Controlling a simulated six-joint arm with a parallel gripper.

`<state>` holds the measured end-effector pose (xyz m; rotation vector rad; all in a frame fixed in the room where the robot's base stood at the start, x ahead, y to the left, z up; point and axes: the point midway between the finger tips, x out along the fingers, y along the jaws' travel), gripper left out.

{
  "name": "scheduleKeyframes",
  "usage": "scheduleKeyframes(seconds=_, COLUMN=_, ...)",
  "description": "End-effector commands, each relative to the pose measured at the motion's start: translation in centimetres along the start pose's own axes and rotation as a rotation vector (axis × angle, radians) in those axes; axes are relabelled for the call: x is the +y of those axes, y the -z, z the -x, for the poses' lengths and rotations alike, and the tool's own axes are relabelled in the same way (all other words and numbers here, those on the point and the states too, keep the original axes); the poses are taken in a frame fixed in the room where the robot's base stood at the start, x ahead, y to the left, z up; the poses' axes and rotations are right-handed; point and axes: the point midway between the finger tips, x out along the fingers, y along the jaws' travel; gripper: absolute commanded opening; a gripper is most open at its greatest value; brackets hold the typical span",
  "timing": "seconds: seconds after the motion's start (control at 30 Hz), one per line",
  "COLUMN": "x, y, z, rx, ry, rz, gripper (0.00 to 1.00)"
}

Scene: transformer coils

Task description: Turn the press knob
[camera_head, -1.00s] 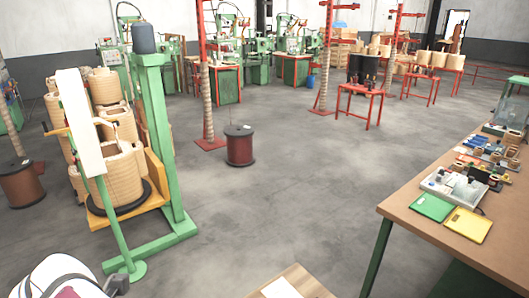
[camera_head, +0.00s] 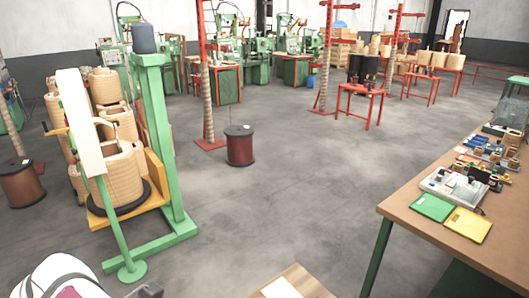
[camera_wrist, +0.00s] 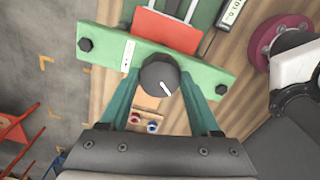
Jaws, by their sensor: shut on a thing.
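In the wrist view the black round knob (camera_wrist: 160,76) with a white pointer line sits on a green bar (camera_wrist: 110,47). The pointer line slants down to the right. The two teal fingers of my gripper (camera_wrist: 160,84) reach up on either side of the knob and are shut on it. The fingertips are partly hidden beside the knob. I cannot make out the knob in the head view.
In the wrist view a red block (camera_wrist: 168,30) is behind the bar, with a white display (camera_wrist: 232,12) to its right. Blue and red terminals (camera_wrist: 143,122) lie between the fingers. In the head view a workbench (camera_head: 405,190) stands at right; the floor (camera_head: 290,190) is open.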

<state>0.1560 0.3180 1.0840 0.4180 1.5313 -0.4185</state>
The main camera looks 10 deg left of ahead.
Motion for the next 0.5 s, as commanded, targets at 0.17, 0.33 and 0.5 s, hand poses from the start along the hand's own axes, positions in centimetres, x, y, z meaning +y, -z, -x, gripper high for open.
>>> scheduleKeyframes(seconds=0.17, x=0.02, y=-0.11, z=0.08, rx=-0.003, ry=-0.003, rz=-0.163, gripper=0.08)
scheduleKeyframes(seconds=0.33, x=0.0, y=-0.12, z=0.09, rx=-0.003, ry=-0.003, rz=-0.324, gripper=0.08)
scheduleKeyframes(seconds=0.5, x=-0.03, y=-0.13, z=0.09, rx=-0.003, ry=-0.004, rz=-0.486, gripper=0.08)
